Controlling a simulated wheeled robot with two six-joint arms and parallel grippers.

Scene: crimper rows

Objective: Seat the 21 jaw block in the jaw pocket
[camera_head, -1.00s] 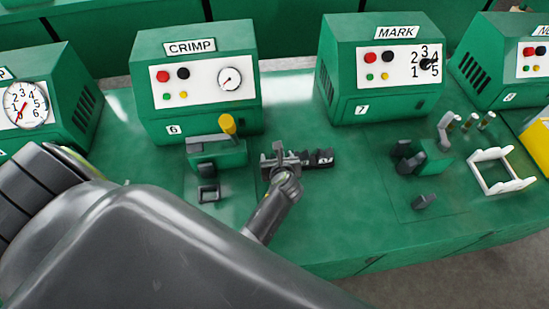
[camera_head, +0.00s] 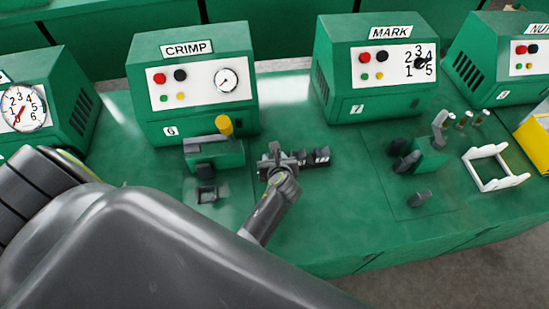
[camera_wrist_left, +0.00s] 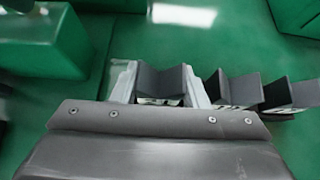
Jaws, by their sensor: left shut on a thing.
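My left gripper (camera_head: 277,160) is over the left end of a row of dark jaw blocks on the green bench, right of the crimp station. In the left wrist view its two pale fingers (camera_wrist_left: 160,88) are shut on a dark grey block (camera_wrist_left: 160,78) with a notched top. Its label is mostly hidden, so I cannot read whether it is the 21 jaw block. Two more notched blocks stand to its right, the nearer one (camera_wrist_left: 230,90) apart from the fingers. A small dark frame with a square opening (camera_head: 207,193), possibly the jaw pocket, lies in front of the crimp press. My right gripper is out of view.
The green press (camera_head: 214,155) with a yellow-tipped lever stands left of the row, before the CRIMP box (camera_head: 193,85). The MARK box (camera_head: 375,75), its fixture (camera_head: 430,155) and a white frame (camera_head: 490,168) are to the right.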

